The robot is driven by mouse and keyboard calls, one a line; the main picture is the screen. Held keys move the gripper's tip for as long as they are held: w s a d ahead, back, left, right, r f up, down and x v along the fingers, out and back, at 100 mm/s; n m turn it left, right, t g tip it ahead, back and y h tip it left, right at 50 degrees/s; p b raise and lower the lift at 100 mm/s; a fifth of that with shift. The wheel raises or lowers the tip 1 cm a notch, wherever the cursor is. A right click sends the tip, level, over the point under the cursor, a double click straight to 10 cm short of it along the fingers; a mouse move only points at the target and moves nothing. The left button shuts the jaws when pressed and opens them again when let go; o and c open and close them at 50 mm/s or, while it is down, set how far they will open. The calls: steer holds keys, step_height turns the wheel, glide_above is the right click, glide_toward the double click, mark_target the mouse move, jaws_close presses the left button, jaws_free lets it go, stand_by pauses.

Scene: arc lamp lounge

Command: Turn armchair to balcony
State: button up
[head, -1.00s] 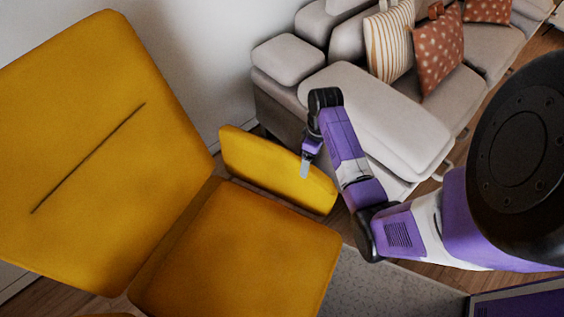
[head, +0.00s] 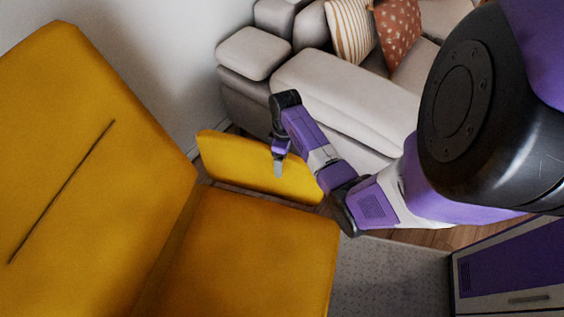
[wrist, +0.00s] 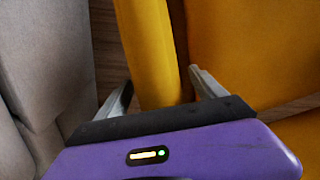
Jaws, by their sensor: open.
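The yellow armchair (head: 255,255) fills the left of the head view, with its tall backrest (head: 75,165) at the left and its seat at the bottom middle. Its far armrest (head: 225,165) stands between the seat and the sofa. My gripper (head: 279,170) is at this armrest, with one finger showing against its inner face. In the wrist view my open gripper (wrist: 160,90) straddles the armrest (wrist: 147,45), one finger on each side. The right finger is close to the yellow surface; contact is unclear. The balcony is not in view.
A grey sofa (head: 345,105) with striped and dotted cushions (head: 398,32) stands just beyond the armrest, leaving a narrow gap. A white wall (head: 150,60) is behind the armchair. A grey rug (head: 390,275) lies right of the seat.

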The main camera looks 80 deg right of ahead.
steer(key=shift+f, duration=0.4)
jaws_close()
steer(key=shift+s+a+r+p, duration=0.15)
steer(key=shift+s+a+p, duration=0.15)
steer(key=shift+s+p, duration=0.25)
steer(key=m+p, duration=0.3)
steer(key=p, duration=0.4)
glide_above(302, 185)
steer(key=shift+r, duration=0.3)
steer(key=s+a+m+p, duration=0.3)
steer(key=s+a, duration=0.4)
steer(key=a, duration=0.3)
steer(key=s+a+m+t+p, duration=0.1)
steer(key=s+a+m+p, duration=0.3)
steer(key=s+a+p, duration=0.2)
steer(key=shift+s+a+f+m+h, duration=0.35)
steer(key=shift+s+a, duration=0.95)
steer(key=shift+a, duration=0.6)
